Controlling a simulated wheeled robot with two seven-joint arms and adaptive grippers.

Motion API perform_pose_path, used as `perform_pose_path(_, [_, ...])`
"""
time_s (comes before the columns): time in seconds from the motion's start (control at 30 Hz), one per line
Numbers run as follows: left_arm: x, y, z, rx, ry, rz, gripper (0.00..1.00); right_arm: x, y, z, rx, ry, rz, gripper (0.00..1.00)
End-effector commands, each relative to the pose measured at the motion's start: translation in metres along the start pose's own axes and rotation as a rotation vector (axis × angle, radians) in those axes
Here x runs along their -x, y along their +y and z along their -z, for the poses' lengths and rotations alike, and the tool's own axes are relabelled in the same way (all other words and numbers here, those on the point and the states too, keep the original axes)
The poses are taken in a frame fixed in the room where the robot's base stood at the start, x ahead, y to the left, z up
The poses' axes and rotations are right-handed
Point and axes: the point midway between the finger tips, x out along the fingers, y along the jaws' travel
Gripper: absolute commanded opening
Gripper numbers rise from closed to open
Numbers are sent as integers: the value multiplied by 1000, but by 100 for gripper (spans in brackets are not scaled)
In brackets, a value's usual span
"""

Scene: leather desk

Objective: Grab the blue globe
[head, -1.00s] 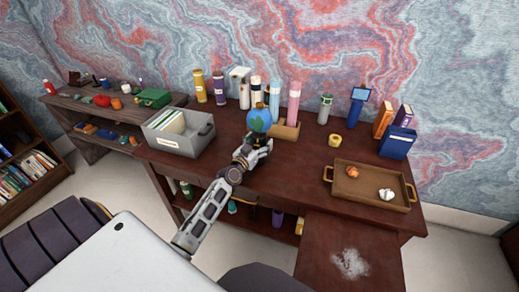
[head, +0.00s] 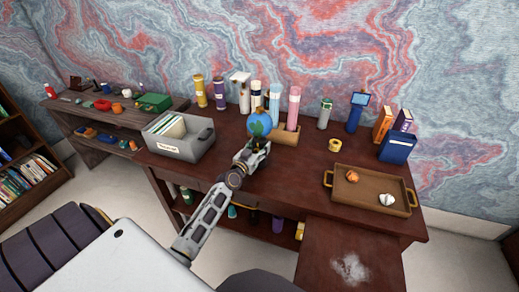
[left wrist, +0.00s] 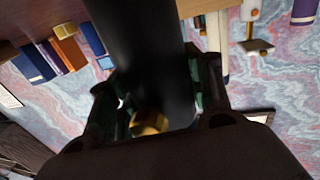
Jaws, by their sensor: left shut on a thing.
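The blue globe (head: 260,124), with green land patches, stands out just above my left gripper (head: 253,150) in the head view. My left gripper is shut on the globe's lower part, which the fingers mostly hide. In the left wrist view, a large dark, smooth shape (left wrist: 148,60) fills the space between the fingers, with a golden spot (left wrist: 150,122) at its lower end. I cannot tell from the head view whether the globe touches the desk. My right gripper is not in view.
A grey file bin (head: 190,150) is to the left. A brown tray (head: 345,202) with two small objects is to the right.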

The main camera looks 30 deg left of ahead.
Motion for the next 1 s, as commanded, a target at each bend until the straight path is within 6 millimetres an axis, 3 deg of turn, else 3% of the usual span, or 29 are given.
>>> perform_pose_path(0.23, [0, 0, 28, 1, 6, 2, 14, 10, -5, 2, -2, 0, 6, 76])
perform_pose_path(0.6, [0, 0, 80, -1, 7, 1, 14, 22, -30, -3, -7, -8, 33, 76])
perform_pose_path(1.0, [0, 0, 98, -1, 3, 1, 14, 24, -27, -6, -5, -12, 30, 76])
